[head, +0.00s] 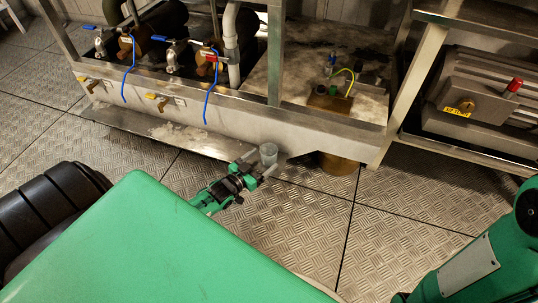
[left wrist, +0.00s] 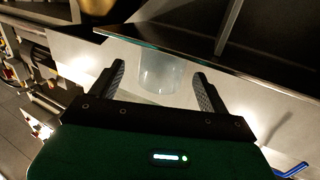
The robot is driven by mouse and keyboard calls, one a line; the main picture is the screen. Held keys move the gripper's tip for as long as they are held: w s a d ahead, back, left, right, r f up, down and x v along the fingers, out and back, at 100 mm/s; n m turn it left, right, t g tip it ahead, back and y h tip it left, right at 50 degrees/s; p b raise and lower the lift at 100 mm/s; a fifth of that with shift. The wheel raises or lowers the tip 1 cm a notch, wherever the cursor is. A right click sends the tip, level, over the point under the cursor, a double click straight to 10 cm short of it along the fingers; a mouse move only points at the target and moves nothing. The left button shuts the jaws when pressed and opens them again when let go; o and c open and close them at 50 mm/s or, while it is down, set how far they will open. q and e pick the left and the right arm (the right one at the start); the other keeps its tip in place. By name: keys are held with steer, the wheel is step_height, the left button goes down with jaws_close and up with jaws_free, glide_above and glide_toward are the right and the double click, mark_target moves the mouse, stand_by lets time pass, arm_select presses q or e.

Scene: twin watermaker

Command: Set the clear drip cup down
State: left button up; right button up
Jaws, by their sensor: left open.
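The clear drip cup (head: 268,152) is a small see-through cup by the right end of the low metal ledge (head: 130,122) in front of the frame. My left gripper (head: 257,165) is open at the cup, coming from the lower left. In the left wrist view the cup (left wrist: 160,74) is between the two spread fingers (left wrist: 158,72), with a visible gap on each side. Its underside is hidden in that view, so I cannot tell exactly what it rests on. My right arm is at the lower right; its gripper is out of view.
Valves with blue and red handles (head: 170,52) and hanging blue tubes (head: 208,95) line the frame at left. A brown cylinder (head: 338,163) stands right of the cup. A grey machine (head: 472,95) is at right. The checkered floor (head: 315,215) in front is open.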

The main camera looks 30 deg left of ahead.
mark_target(263, 158)
arm_select(q)
steer(key=w, duration=0.1)
steer(key=w+b, duration=0.2)
steer(key=shift+w+d+f, duration=0.1)
steer(key=shift+f, duration=0.15)
steer(key=shift+w+d+b, duration=0.1)
steer(key=shift+w+b, duration=0.45)
steer(key=shift+w+r, duration=0.1)
steer(key=shift+r, duration=0.05)
steer(key=c, duration=1.1)
steer(key=shift+r, duration=0.1)
